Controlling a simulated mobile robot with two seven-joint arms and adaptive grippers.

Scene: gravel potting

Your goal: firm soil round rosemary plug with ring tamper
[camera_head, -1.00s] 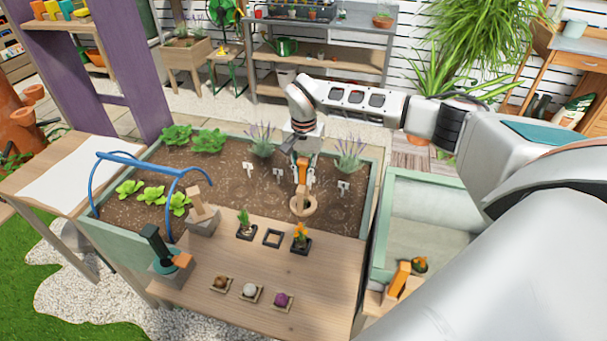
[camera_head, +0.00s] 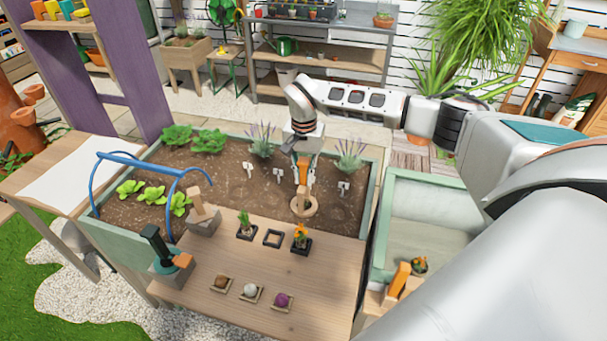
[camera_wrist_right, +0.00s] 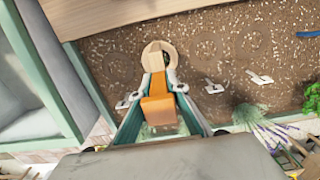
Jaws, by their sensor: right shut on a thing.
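My right gripper (camera_head: 303,165) is shut on the ring tamper, which has an orange grip (camera_wrist_right: 158,108) and a pale wooden ring (camera_head: 304,207). The ring is low over the bed's soil (camera_head: 232,180), near the front edge; I cannot tell how hard it presses. In the right wrist view my right gripper (camera_wrist_right: 158,92) points down at the ring. A little dark green shows inside the ring (camera_wrist_right: 146,64), likely the rosemary plug, mostly hidden by the tamper. My left gripper is not in view.
White plant labels (camera_head: 343,187) and lavender (camera_head: 350,153) stand behind the ring. On the front shelf are a green seedling pot (camera_head: 246,230), an empty black pot (camera_head: 272,238) and an orange-flowered pot (camera_head: 301,242). A blue hoop (camera_head: 150,162) arches over lettuces at left.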

